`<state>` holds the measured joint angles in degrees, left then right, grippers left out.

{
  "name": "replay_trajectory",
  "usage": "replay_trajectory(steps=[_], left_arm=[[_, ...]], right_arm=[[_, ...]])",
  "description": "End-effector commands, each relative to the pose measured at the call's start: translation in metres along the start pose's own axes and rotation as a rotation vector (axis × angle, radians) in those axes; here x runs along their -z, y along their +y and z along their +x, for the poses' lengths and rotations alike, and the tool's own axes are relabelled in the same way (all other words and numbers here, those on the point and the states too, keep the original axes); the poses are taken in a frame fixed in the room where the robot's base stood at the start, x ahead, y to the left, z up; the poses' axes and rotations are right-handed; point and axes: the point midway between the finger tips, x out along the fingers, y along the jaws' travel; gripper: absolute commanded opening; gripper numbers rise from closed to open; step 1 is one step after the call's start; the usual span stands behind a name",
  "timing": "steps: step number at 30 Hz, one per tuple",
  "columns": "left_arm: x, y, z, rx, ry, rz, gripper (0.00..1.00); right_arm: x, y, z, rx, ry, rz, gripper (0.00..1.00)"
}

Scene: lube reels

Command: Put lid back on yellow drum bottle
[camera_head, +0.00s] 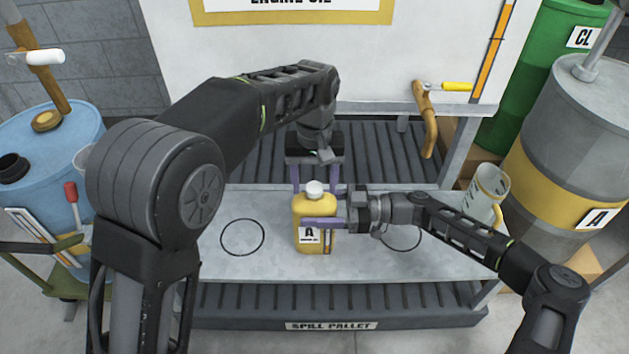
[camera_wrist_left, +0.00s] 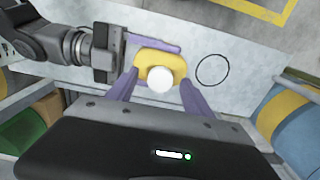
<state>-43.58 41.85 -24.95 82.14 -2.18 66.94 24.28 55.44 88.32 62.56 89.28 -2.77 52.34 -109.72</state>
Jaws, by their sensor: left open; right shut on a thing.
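The yellow bottle (camera_head: 314,240), labelled A, stands upright on the grey tabletop. The white lid (camera_head: 315,188) is at the top of its neck; I cannot tell how firmly it sits. My right gripper (camera_head: 322,212) is shut on the body of the bottle from the right. My left gripper (camera_head: 317,179) points down at the lid, its purple fingers open and spread to either side. In the left wrist view, the lid (camera_wrist_left: 160,79) shows round and white over the bottle (camera_wrist_left: 171,60), between the open left fingers, with gaps on both sides.
The tabletop (camera_head: 270,265) is clear to the left, with a drawn circle (camera_head: 242,237); another circle is partly behind my right arm. A clear jug (camera_head: 488,186) is at the right end. A blue drum stands left, a grey-and-yellow drum (camera_head: 570,170) right.

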Motion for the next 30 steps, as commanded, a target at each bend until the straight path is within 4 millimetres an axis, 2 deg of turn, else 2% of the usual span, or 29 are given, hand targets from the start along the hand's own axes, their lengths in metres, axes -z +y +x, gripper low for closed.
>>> replay_trajectory(steps=[10, 24, 30], left_arm=[[0.0, 0.0, -0.006, -0.001, 0.001, 0.0, 0.6], [0.001, 0.0, -0.069, -0.002, 0.002, 0.0, 0.6], [0.0, 0.0, -0.075, 0.0, -0.001, -0.001, 0.6]], right_arm=[[0.0, 0.0, 0.0, 0.0, 0.0, 0.0, 0.0], [0.0, 0.0, 0.0, 0.0, 0.0, 0.0, 0.0], [0.0, 0.0, 0.0, 0.0, 0.0, 0.0, 0.0]])
